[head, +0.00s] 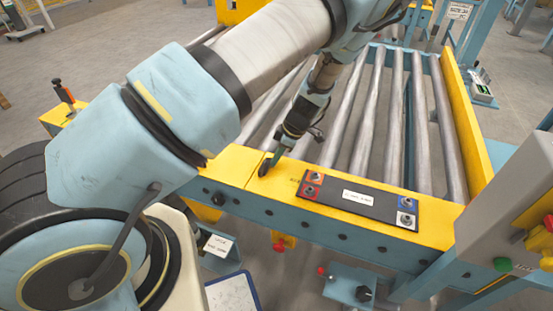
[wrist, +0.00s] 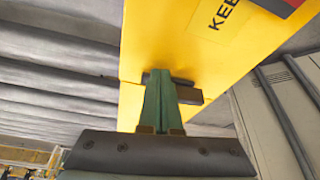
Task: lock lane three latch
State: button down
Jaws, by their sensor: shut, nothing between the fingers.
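My gripper (head: 266,167) reaches down to the yellow top rail of the roller conveyor, left of a black plate. In the wrist view its green fingers (wrist: 160,76) are together with nothing between them. A dark bar-shaped piece (wrist: 188,93), possibly the latch, lies across the yellow rail (wrist: 180,40) right behind the fingertips. The fingers cover part of it, and I cannot tell whether they touch it. No lane number is readable on it.
The black plate (head: 355,205) with red and blue corner pieces sits on the rail. Steel rollers (head: 395,120) lie behind it. A grey control box with a green button (head: 502,264) stands at right.

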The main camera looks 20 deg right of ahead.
aim_at(252, 166)
jog(key=shift+w, duration=0.1)
jog(key=n, duration=0.1)
jog(key=w+n+g, duration=0.1)
jog(key=n, duration=0.1)
jog(key=shift+w+a, duration=0.15)
jog(key=shift+a, duration=0.2)
jog(key=n, duration=0.2)
jog(key=w+a+n+g, duration=0.1)
jog(key=n+g, duration=0.1)
jog(key=n, duration=0.1)
jog(key=shift+w+a+n+y+b, duration=0.25)
jog(key=shift+a+n+y+b, duration=0.05)
jog(key=shift+a+b, duration=0.1)
jog(key=n, duration=0.1)
jog(key=a+n+g, duration=0.1)
jog(key=n, duration=0.1)
jog(key=a+n, duration=0.1)
jog(key=shift+w+n+g+h, duration=0.3)
jog(key=shift+g+h, duration=0.1)
jog(key=shift+a, duration=0.4)
jog(key=shift+a+p, duration=0.25)
jog(key=shift+p, duration=0.1)
